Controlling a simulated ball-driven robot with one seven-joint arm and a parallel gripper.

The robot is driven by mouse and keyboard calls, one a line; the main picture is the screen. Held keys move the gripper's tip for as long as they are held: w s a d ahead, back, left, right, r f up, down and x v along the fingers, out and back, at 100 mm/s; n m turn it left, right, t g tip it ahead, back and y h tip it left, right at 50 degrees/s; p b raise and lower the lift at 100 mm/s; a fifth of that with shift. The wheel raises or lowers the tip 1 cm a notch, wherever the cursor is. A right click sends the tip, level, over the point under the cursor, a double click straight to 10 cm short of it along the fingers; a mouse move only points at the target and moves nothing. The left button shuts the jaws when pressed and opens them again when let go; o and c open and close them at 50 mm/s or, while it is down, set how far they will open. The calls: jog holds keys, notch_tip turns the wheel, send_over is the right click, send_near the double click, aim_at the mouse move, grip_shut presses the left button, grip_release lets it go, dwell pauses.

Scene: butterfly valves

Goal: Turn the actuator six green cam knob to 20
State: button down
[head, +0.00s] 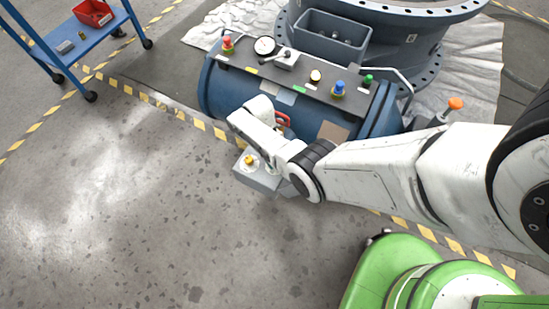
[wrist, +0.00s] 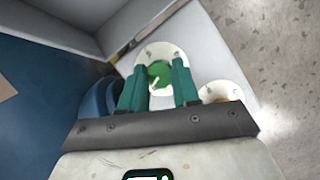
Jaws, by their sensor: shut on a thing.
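In the wrist view, the green cam knob (wrist: 159,79) sits on a round white dial plate (wrist: 153,52) on a grey box. A small white pointer mark shows on the knob. The two teal fingers of my gripper (wrist: 158,70) are closed on its left and right sides. The dial's numbers are too small to read. In the head view, the grey actuator box (head: 258,181) stands beside the blue body, and my arm hides the green cam knob and my fingertips.
A second white dial (wrist: 218,88) sits right of my fingers; a yellow knob (head: 249,161) shows on the box. The blue cylinder (head: 225,95) carries a panel with several knobs and a gauge (head: 265,45). A blue cart (head: 85,50) stands far left. Floor at left is clear.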

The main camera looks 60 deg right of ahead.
jog(key=shift+n+h, duration=0.5)
jog(key=shift+n, duration=0.7)
jog(key=c, duration=0.8)
grip_release()
jog(key=shift+w+r, duration=0.1)
jog(key=p+v, duration=0.3)
jog(key=v, duration=0.7)
jog(key=shift+w+r, duration=0.2)
jog(key=shift+r, duration=0.05)
